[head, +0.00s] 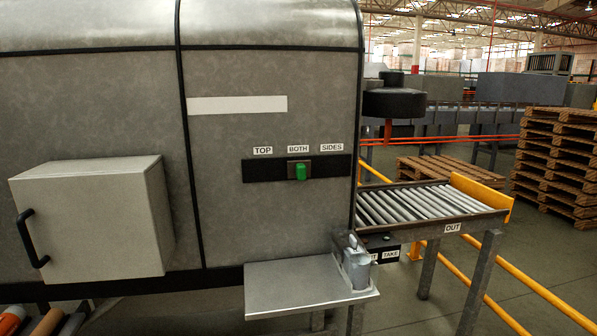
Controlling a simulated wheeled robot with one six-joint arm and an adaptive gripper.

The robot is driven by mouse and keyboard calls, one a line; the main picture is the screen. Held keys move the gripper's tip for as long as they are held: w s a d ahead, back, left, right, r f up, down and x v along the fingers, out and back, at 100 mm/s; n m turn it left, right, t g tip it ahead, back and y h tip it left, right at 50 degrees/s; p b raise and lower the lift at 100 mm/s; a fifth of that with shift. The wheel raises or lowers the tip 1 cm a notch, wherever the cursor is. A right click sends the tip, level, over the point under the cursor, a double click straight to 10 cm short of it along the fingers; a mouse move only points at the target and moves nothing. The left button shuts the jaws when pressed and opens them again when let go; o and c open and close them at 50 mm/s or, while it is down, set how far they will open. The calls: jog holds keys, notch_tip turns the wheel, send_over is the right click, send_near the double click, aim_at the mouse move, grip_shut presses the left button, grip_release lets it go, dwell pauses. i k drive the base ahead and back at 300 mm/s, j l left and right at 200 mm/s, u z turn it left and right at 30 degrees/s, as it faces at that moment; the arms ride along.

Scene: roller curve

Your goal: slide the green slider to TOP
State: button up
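The green slider (300,172) sits on a black horizontal track (265,168) on the grey machine's front. It stands at the middle of the track, below the BOTH label (298,149). The TOP label (262,150) is to its left and the SIDES label (332,147) to its right. My gripper is not in view.
A pale box with a black handle (33,240) juts from the machine at left. A metal shelf (300,285) projects below the slider, with a grey metal object (356,268) at its right end. A roller conveyor (420,203) marked OUT extends right. Pallets (560,150) are stacked behind.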

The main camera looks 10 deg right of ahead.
aim_at(300, 170)
jog(key=k, duration=0.35)
jog(key=i+l+z, duration=0.1)
jog(key=l, duration=0.2)
jog(key=i+l, duration=0.15)
jog(key=l, duration=0.15)
jog(key=i+l+z, duration=0.15)
jog(key=i+j+z, duration=0.1)
jog(key=i, duration=0.35)
jog(key=i+j+z, duration=0.15)
jog(key=i, duration=0.3)
